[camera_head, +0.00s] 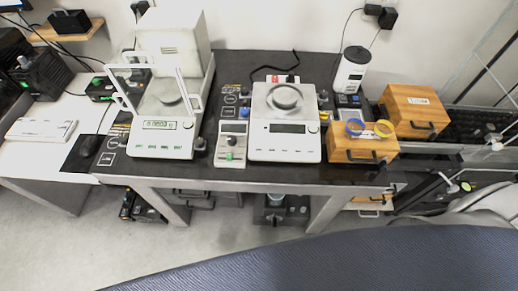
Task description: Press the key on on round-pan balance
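The round-pan balance (262,142) stands at the middle of the dark weighing table. It is a white, box-shaped unit with a raised round metal pan (285,97) on top. Its front display (287,128) is dark and shows no digits. A row of small keys with green marks (284,154) runs along its front edge; their labels are too small to read. Neither of my grippers shows in the head view, so whether they are open or shut is hidden.
A draft-shield balance (160,141) with a lit display stands at the left. A small grey device (231,142) sits between the balances. Wooden drawer boxes (360,148) with blue and yellow rings stand close at the right. A dark blue curved surface (350,262) fills the lower foreground.

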